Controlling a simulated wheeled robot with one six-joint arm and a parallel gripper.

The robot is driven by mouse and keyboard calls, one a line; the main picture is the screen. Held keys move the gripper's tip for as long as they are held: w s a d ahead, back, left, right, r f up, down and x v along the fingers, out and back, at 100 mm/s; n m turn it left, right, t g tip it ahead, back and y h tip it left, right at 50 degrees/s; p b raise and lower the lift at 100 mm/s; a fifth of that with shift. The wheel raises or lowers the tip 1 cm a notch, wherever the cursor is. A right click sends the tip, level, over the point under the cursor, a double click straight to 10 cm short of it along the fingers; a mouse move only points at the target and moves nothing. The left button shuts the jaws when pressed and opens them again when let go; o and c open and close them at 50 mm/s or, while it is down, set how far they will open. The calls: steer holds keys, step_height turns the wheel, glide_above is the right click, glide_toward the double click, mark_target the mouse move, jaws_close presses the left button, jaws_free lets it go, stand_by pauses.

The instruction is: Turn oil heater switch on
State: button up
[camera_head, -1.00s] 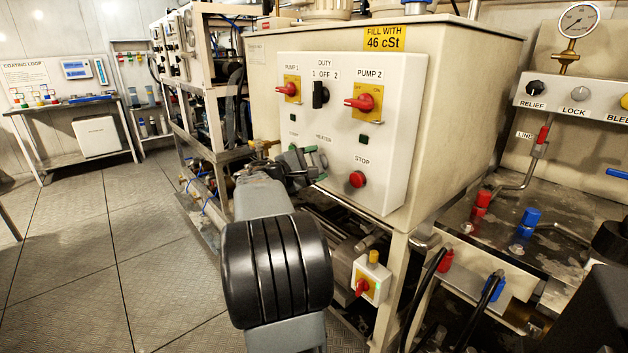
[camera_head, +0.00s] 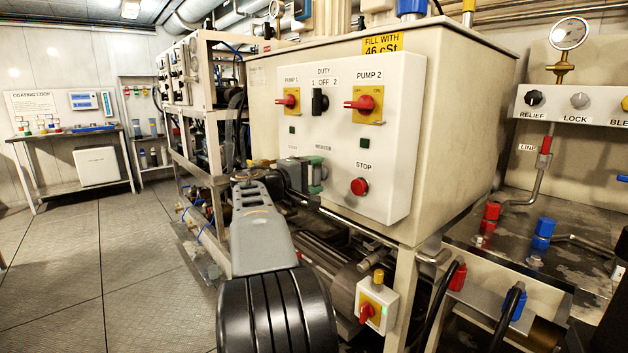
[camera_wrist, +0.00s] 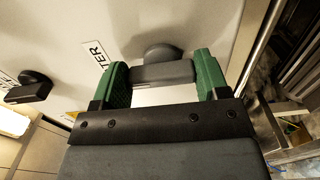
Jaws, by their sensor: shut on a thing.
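The white control panel (camera_head: 400,140) on the front of the oil tank carries the HEATER label (camera_head: 323,147). My gripper (camera_head: 308,174) is at the panel just below that label and hides the heater switch in the head view. In the wrist view, the heater switch (camera_wrist: 162,73) is a dark knob with a bar handle. The green pads of my gripper (camera_wrist: 163,78) are shut on the two ends of the bar. The label beside it (camera_wrist: 97,53) is partly covered by a finger, with "TER" readable. I cannot tell which position the switch marks.
Another dark knob (camera_wrist: 30,87) sits left of it in the wrist view. On the panel are the red STOP button (camera_head: 359,186), the DUTY knob (camera_head: 320,101) and two red pump switches. A small switch box (camera_head: 375,306) is below. Open floor lies left.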

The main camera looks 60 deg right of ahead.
stand_by(0.4)
steer(key=o, duration=0.9)
steer(key=shift+o, duration=0.2)
steer(key=p+v, duration=0.2)
steer(key=v, duration=1.2)
steer(key=shift+p, duration=0.35)
steer(key=shift+d, duration=0.1)
